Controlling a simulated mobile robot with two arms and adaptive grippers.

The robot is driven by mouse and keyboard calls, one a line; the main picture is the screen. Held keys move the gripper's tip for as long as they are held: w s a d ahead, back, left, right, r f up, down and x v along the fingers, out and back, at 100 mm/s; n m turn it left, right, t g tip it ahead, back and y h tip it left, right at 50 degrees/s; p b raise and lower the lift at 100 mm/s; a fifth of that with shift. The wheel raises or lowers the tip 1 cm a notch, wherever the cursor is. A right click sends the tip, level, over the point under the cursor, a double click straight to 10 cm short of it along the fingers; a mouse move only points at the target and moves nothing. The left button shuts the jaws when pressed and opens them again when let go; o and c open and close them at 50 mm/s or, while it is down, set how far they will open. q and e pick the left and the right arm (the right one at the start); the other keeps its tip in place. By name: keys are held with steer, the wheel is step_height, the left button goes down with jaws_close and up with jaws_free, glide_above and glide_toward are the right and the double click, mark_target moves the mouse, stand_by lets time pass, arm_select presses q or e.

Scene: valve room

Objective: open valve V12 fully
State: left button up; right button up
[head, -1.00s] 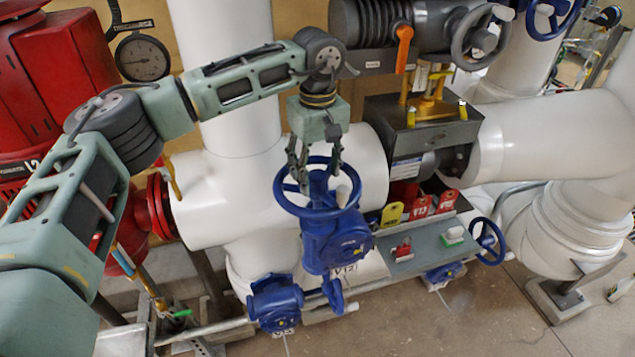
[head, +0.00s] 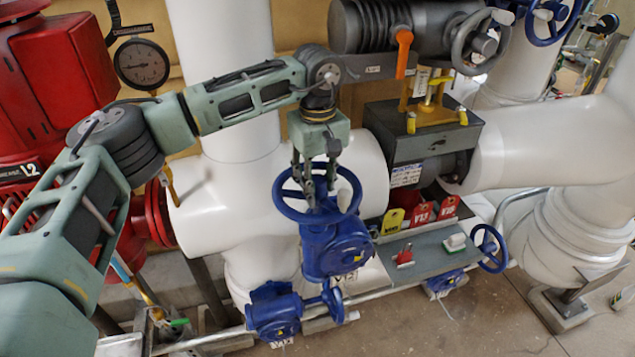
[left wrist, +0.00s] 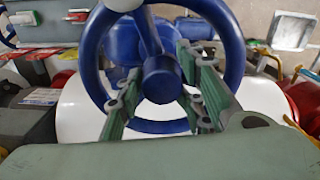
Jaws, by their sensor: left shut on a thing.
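Valve V12 is a blue valve (head: 334,252) with a blue handwheel (head: 283,207) on top, in front of a thick white pipe. A small tag under its body seems to read V12. My left gripper (head: 319,198) points down at the middle of the wheel, its fingers reaching inside the rim. In the left wrist view, the gripper (left wrist: 163,92) has a finger on either side of the wheel's hub (left wrist: 162,79). It is shut on the handwheel; the exact contact points are hard to see. My right gripper is not in view.
A second blue valve (head: 275,312) sits lower left. A grey shelf (head: 425,262) to the right holds yellow and red tags (head: 423,212). A grey motor unit (head: 385,28) with a handwheel hangs above right. Red equipment (head: 60,75) stands left. Open floor lies at the lower right.

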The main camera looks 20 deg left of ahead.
arm_select(q)
steer(key=shift+s+f, duration=0.1)
steer(key=shift+f, duration=0.05)
steer(key=shift+c, duration=1.4)
steer(key=n, duration=0.4)
steer(key=shift+f+b, duration=0.15)
steer(key=shift+b, duration=0.2)
steer(key=n, duration=0.4)
steer(key=shift+s+n, duration=0.1)
steer(key=shift+n, duration=0.3)
steer(key=n+b, duration=0.1)
steer(key=n, duration=0.3)
steer(key=shift+a+f, duration=0.1)
steer(key=n, duration=0.4)
steer(key=n+b, duration=0.1)
steer(key=n, duration=0.3)
steer(key=shift+n, duration=0.4)
steer(key=n, duration=0.4)
steer(key=shift+s, duration=0.1)
steer(key=n, duration=0.4)
steer(key=shift+n+b, duration=0.4)
steer(key=n, duration=0.2)
steer(key=shift+r+n, duration=0.2)
steer(key=shift+n, duration=0.2)
